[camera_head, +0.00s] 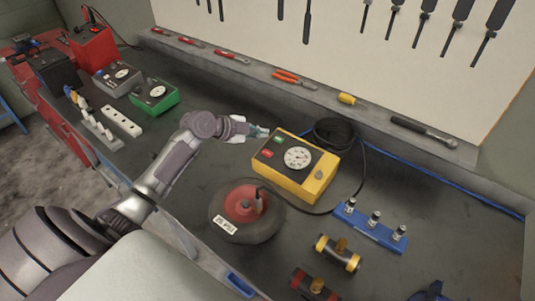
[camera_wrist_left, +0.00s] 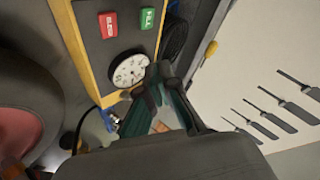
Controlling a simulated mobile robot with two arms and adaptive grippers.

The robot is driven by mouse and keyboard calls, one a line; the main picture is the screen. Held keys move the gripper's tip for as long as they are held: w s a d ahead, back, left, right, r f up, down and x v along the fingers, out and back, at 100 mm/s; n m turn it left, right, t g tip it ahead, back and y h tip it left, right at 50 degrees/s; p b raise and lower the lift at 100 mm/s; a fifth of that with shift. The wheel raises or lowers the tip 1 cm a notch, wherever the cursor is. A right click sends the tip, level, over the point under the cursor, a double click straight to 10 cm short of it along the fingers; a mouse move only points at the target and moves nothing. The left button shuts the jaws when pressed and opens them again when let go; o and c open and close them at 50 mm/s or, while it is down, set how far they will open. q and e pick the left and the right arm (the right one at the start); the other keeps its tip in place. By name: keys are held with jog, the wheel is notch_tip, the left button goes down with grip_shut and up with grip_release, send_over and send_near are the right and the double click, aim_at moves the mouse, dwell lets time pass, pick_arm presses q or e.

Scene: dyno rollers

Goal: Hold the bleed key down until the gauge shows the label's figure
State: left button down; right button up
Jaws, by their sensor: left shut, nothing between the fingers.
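The yellow box (camera_head: 308,188) stands on the bench with a round white gauge (camera_head: 298,158), a red key (camera_head: 266,153) and a green key (camera_head: 279,140) on top. In the left wrist view the red key (camera_wrist_left: 108,24) and green key (camera_wrist_left: 148,18) carry lettering, too blurred to read surely. The gauge (camera_wrist_left: 130,70) shows there too; its figure is too small to read. A wheel (camera_head: 262,222) with a red hub lies in front, bearing a white label (camera_head: 225,224), its figure unreadable. My left gripper (camera_head: 262,131) is shut and empty beside the box's far-left corner, near the green key.
A black hose (camera_head: 335,135) coils behind the box and runs round to the wheel. A blue rack (camera_head: 368,229) with small fittings is at right, with a gold-ended cylinder (camera_head: 338,253) in front. A green gauge box (camera_head: 154,95) stands at left. Tools lie on the back ledge.

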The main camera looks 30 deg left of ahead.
aim_at(267, 153)
pick_arm(q)
jog(key=f+b, duration=0.2)
jog(key=f, duration=0.1)
jog(key=w+f+b, duration=0.1)
jog(key=f+b, duration=0.1)
jog(key=f, duration=0.1)
jog(key=shift+w+f, duration=0.2)
jog(key=shift+w+f+b, duration=0.2)
jog(key=shift+f+b, duration=0.35)
jog(key=shift+b, duration=0.15)
dwell(0.3)
dwell(0.4)
jog(key=shift+w+f+b, duration=0.1)
jog(key=shift+f+b, duration=0.3)
jog(key=shift+b, duration=0.3)
jog(key=shift+d+f+b, duration=0.1)
jog(key=shift+f+b, duration=0.3)
jog(key=shift+b, duration=0.2)
dwell(0.4)
dwell(0.9)
dwell(1.9)
